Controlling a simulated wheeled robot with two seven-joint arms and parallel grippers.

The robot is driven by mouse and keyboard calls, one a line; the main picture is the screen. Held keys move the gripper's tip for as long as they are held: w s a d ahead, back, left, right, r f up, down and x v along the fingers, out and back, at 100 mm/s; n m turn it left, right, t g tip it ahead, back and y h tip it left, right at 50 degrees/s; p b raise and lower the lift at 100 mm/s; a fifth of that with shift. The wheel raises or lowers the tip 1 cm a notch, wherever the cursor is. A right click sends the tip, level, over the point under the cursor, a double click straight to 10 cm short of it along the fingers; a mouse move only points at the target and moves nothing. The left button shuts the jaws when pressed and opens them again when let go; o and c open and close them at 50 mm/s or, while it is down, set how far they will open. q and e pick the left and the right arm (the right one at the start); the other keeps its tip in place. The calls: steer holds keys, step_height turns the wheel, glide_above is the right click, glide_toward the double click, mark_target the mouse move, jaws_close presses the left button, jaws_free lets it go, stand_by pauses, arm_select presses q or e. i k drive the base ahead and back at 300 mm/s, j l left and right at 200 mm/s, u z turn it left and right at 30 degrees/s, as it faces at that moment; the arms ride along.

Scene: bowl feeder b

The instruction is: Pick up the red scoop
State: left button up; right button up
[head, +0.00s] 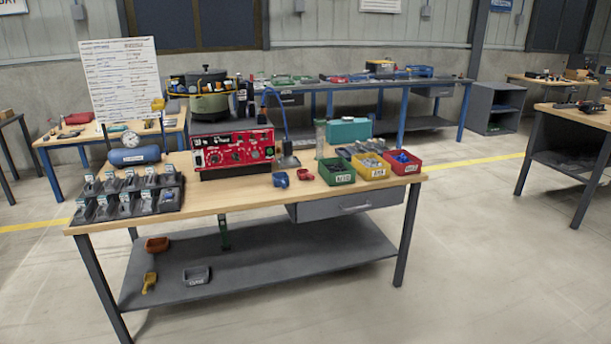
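Neither of my grippers is in view.
Green (337,178), yellow (371,173) and red (402,168) bins stand at the bench's right. A black rack (128,195) fills the left, and the red control box (235,153) the back. The front strip of benchtop and nearby floor are clear.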

mark_target(307, 175)
steer(key=i+j+z, duration=0.35)
steer(key=i, duration=0.3)
steer(key=i+j+z, duration=0.35)
steer(key=i, duration=0.25)
steer(key=i+j+z, duration=0.4)
steer(key=i+j, duration=0.15)
steer(key=j, duration=0.1)
